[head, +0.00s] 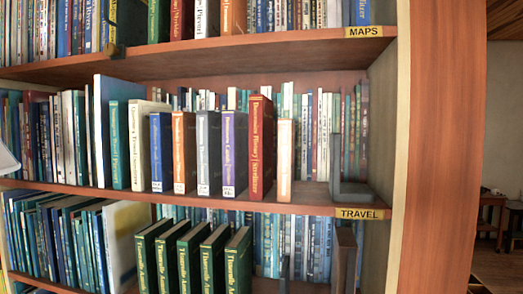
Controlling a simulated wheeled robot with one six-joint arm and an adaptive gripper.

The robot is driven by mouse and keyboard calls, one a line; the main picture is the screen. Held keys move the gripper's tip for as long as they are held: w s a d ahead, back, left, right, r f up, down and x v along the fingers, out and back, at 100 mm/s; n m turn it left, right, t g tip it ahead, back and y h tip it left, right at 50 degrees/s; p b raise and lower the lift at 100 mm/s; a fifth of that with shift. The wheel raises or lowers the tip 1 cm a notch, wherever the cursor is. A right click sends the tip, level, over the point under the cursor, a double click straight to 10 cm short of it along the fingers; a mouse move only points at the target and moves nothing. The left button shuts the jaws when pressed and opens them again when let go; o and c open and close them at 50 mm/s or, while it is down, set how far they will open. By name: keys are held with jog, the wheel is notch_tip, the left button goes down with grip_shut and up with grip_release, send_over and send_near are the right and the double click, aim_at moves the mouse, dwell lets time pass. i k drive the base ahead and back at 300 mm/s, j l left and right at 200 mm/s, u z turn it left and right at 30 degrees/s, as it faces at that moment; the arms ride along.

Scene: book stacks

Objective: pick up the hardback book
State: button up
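Several upright books stand on the middle shelf (225,200), and which one is the hardback book of the task I cannot tell for sure. A tall dark red book (261,145) with pale spine lettering looks like a hardback. To its left are a purple book (234,150), a grey-blue book (208,150), an orange book (184,150), a blue book (161,150) and a cream book (145,140). A thinner pale orange book (284,160) is close on its right.
A grey bookend (350,190) stands at the shelf's right end, above the TRAVEL label (358,213). Several green books (210,258) stand on the shelf below. The upper shelf board (210,58) hangs over the middle row. A wooden upright (435,150) closes the right side.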

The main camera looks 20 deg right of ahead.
aim_at(260, 118)
jog(key=i+j, duration=0.1)
jog(key=j, duration=0.4)
jog(key=i+j, duration=0.1)
jog(key=j, duration=0.35)
jog(key=i+j, duration=0.1)
jog(key=j, duration=0.85)
jog(key=i+j, duration=0.15)
jog(key=j, duration=0.35)
